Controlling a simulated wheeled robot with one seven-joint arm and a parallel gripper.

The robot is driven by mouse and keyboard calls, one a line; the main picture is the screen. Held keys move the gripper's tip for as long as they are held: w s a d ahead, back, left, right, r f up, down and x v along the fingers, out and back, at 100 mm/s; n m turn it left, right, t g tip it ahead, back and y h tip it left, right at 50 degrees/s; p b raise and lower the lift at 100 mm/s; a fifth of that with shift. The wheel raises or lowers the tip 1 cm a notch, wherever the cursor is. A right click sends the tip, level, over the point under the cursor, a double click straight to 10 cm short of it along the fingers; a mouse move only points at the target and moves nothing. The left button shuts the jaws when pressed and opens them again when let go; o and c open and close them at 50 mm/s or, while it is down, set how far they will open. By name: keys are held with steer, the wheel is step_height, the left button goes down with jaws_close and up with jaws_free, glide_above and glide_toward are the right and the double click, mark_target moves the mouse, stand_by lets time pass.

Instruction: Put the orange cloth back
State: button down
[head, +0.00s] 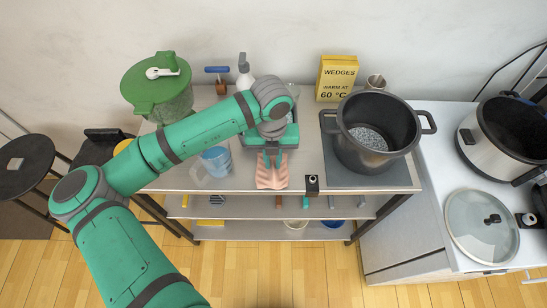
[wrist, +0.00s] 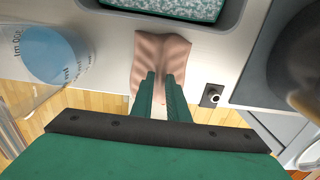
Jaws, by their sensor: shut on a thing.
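The orange cloth (head: 271,177) looks salmon pink and hangs folded over the front edge of the steel table. It also shows in the wrist view (wrist: 160,52), below a grey-rimmed tray. My gripper (head: 273,156) is above the table edge at the cloth, pointing down. In the wrist view my two green fingers (wrist: 161,80) are close together on the cloth, with a thin fold of it between them. The part of the cloth behind the fingers is hidden.
A large dark pot (head: 373,150) stands further right. The grey tray (wrist: 225,22) lies behind the cloth. Lower shelves hold small items.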

steer(key=shift+d+f, duration=0.15)
steer(key=shift+f, duration=0.15)
steer(key=shift+d, duration=0.1)
steer(key=shift+s+f, duration=0.1)
steer(key=shift+f, duration=0.15)
steer(key=c, duration=1.6)
jaws_free()
steer(key=shift+c, duration=0.2)
steer(key=c, duration=0.4)
